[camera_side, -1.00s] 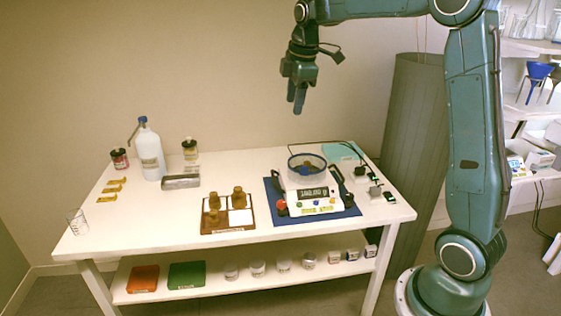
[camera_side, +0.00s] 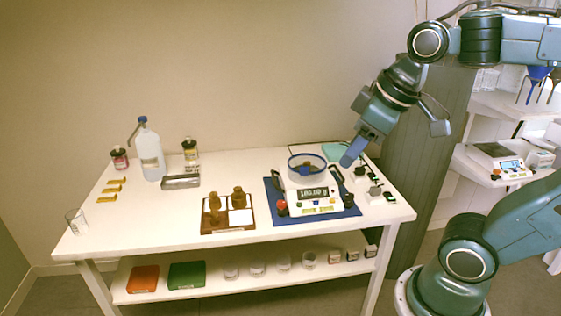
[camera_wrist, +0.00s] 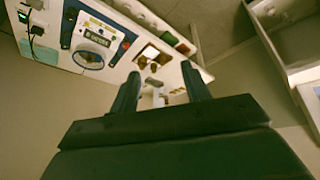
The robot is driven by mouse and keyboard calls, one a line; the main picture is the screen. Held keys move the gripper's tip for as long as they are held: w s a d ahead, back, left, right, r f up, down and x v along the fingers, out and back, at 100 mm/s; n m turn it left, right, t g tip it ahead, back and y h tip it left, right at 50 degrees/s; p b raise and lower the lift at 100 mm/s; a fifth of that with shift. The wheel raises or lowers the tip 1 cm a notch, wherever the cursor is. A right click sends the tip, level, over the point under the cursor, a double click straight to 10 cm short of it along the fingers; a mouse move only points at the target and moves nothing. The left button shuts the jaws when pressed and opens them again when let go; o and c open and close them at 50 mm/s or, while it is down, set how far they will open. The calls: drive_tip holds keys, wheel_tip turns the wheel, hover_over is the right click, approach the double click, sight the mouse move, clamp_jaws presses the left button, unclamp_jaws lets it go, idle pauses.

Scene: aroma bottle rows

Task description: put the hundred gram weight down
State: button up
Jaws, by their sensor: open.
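My gripper (camera_side: 352,153) is open and empty above the back right of the table, just right of the balance. In the wrist view its two dark fingers (camera_wrist: 160,88) stand apart with nothing between them. Several brown-gold pieces (camera_side: 239,197) stand on a brown tray (camera_side: 206,230) left of the balance; I cannot tell whether one is the hundred gram weight. The white balance (camera_side: 314,205) sits on a blue mat (camera_side: 350,211).
A white wash bottle (camera_side: 151,155), two jars and a metal dish (camera_side: 181,182) stand at the back left. A glass beaker (camera_side: 76,222) is at the front left. Small black-topped items (camera_side: 375,192) line the right side.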

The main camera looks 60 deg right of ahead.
drive_tip(key=shift+m, duration=0.8)
drive_tip(key=s+f, duration=0.1)
drive_tip(key=s, duration=0.1)
drive_tip(key=s+a+f, duration=0.1)
drive_tip(key=s, duration=0.1)
drive_tip(key=shift+a+f, duration=0.1)
drive_tip(key=shift+f, duration=0.3)
